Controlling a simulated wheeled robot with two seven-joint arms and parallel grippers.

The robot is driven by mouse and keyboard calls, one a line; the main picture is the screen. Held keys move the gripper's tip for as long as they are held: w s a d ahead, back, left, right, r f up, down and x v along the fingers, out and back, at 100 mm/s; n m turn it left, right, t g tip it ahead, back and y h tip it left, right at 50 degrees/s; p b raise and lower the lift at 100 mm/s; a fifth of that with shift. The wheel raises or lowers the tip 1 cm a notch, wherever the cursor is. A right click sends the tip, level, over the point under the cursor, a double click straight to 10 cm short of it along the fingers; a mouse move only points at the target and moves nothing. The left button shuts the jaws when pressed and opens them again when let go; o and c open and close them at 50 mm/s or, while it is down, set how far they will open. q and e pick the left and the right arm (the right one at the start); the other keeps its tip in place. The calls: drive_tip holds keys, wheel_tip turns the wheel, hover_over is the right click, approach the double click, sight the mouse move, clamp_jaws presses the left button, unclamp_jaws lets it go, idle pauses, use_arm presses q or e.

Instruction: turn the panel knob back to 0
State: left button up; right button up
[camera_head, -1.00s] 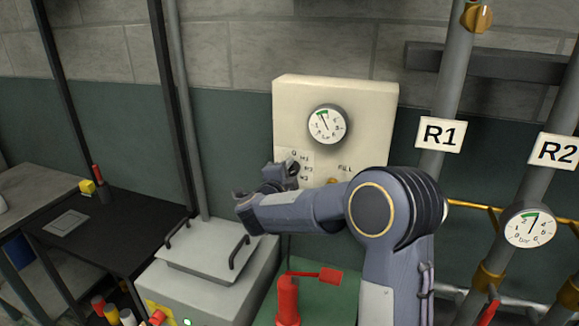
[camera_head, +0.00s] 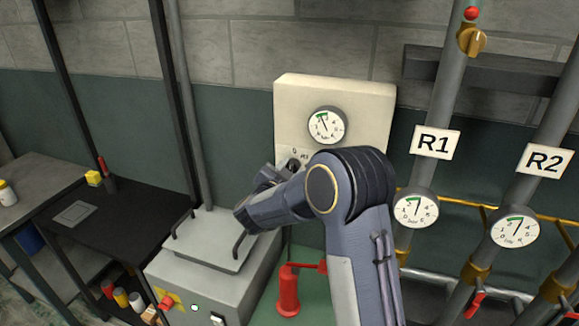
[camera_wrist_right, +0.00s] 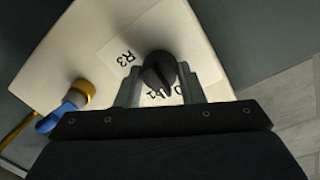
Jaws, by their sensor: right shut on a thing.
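The cream panel (camera_head: 362,112) is on the wall, with a round gauge (camera_head: 326,126) in its upper part. The black panel knob (camera_wrist_right: 160,70) sits on a white label with printed marks, among them R3, in the right wrist view. My right gripper (camera_wrist_right: 158,84) has one finger on each side of the knob and is shut on it. In the head view the right gripper (camera_head: 284,172) is at the panel's lower left, and my arm covers most of the label. The pointer's exact mark is hard to read. My left gripper is not in view.
Pipes with signs R1 (camera_head: 435,141) and R2 (camera_head: 545,159) and gauges stand to the right. A grey machine with a handled lid (camera_head: 213,240) is below left. A red valve (camera_head: 288,290) stands below the panel. A black table (camera_head: 125,222) is at left.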

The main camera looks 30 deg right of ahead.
drive_tip(key=shift+f+n, duration=0.15)
drive_tip(key=shift+n, duration=0.25)
drive_tip(key=o, duration=1)
drive_tip(key=shift+a, duration=0.1)
drive_tip(key=b+v, duration=0.2)
drive_tip(key=v, duration=0.5)
drive_tip(key=shift+s+a, duration=0.25)
drive_tip(key=shift+s, duration=0.05)
